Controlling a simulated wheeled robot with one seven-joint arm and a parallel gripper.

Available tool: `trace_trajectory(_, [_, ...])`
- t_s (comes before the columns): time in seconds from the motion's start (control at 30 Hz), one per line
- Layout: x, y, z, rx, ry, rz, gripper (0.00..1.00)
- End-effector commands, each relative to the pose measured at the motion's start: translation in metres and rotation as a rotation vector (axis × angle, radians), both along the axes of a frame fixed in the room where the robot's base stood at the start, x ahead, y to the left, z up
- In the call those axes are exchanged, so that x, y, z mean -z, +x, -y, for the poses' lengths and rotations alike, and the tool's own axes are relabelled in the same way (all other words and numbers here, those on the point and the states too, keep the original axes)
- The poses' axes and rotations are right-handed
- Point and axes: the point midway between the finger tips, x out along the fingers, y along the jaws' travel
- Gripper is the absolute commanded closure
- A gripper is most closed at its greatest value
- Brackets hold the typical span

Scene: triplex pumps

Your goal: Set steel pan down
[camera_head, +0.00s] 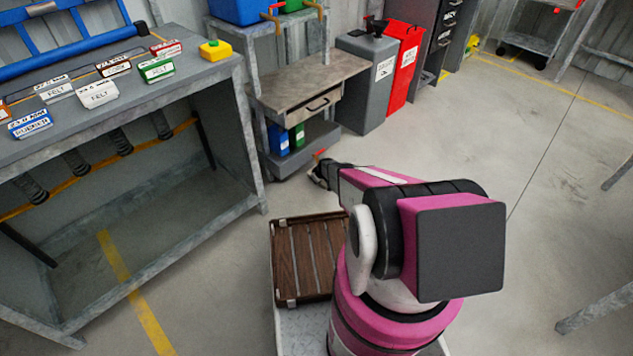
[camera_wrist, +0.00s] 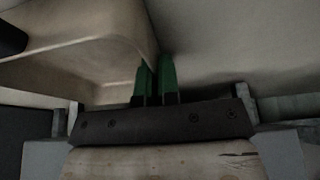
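In the wrist view, a pale, beige-grey pan (camera_wrist: 85,40) with a rounded corner fills the upper left. Its thin wall edge runs down between the two green fingertips of my gripper (camera_wrist: 155,78), which is shut on it. The rest of the pan runs out of the picture. In the head view my gripper (camera_head: 321,172) is low, in front of the lower shelf of a grey stand. The pan cannot be made out there, and my arm hides part of that area.
The stand has a worktop with a drawer (camera_head: 312,99) above a lower shelf (camera_head: 303,158) holding blue and green containers. A grey bin (camera_head: 364,85) and a red bin (camera_head: 402,70) stand to its right. A workbench (camera_head: 190,88) is left. Open floor (camera_head: 540,150) lies right.

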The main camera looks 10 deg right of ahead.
Motion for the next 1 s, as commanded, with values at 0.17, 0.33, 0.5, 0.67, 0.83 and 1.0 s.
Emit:
trace_trajectory(0.17, [0.002,0.000,0.000,0.000,0.000,0.000,0.72])
trace_trajectory(0.33, [0.002,0.000,0.000,0.000,0.000,0.000,0.72])
trace_trajectory(0.5, [0.000,0.000,0.000,0.000,0.000,0.000,0.72])
trace_trajectory(0.67, [-0.011,-0.004,0.002,0.000,0.001,0.001,0.72])
trace_trajectory(0.83, [-0.034,-0.013,0.007,0.000,0.000,0.001,0.72])
trace_trajectory(1.0, [-0.066,-0.024,0.015,0.001,0.000,0.001,0.72])
